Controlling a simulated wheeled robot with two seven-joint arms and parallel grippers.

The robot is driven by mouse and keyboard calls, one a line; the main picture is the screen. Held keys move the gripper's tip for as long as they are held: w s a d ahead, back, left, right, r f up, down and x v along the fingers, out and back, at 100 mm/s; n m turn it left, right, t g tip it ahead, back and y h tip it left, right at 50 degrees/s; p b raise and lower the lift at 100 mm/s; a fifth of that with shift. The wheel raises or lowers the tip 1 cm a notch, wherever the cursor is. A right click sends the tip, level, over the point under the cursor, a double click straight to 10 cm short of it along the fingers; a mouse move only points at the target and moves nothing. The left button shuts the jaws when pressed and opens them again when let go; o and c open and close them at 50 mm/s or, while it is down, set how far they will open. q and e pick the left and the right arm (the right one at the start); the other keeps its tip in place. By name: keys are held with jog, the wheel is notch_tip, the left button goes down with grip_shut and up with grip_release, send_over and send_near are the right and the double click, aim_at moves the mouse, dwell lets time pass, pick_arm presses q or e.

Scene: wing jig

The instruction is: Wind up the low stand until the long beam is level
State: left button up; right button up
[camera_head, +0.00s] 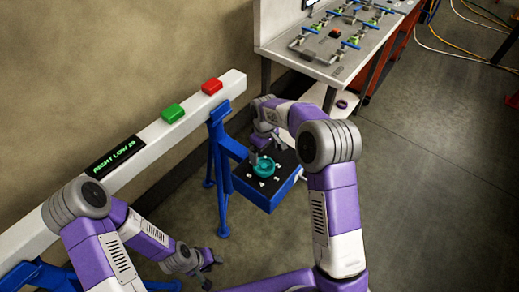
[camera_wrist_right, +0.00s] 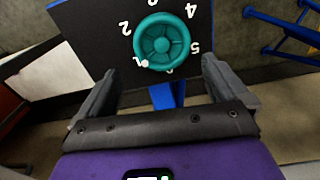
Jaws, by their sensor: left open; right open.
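The long white beam (camera_head: 145,147) runs diagonally along the wall. Its dark display (camera_head: 115,157) reads "RIGHT LOW" in green, with a last mark I cannot read. A blue stand (camera_head: 221,165) supports its right part. A blue box with a black top (camera_head: 245,187) beside that stand carries a teal round knob (camera_head: 263,167) ringed by white numbers. The knob also shows in the right wrist view (camera_wrist_right: 165,41). My right gripper (camera_wrist_right: 160,67) is open, its fingers pointing toward the knob; I cannot tell if they touch it. My left gripper (camera_head: 207,264) is open and empty, low and apart from the beam.
A green block (camera_head: 173,113) and a red block (camera_head: 212,86) sit on the beam. Another blue stand (camera_head: 40,277) is at lower left. A workbench with pipe fittings (camera_head: 342,52) stands at the back.

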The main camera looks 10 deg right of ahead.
aim_at(264, 165)
jog(key=shift+s+f, duration=0.2)
jog(key=shift+f, duration=0.1)
jog(key=f, duration=0.1)
jog(key=f+b, duration=0.1)
jog(key=f, duration=0.3)
jog(key=shift+s+d+f, duration=0.1)
jog(key=shift+s, duration=0.15)
jog(key=shift+f+b, duration=0.35)
jog(key=shift+f, duration=0.25)
pick_arm(q)
jog(key=shift+s+f, duration=0.45)
jog(key=shift+f, duration=0.3)
pick_arm(e)
jog(key=c, duration=0.8)
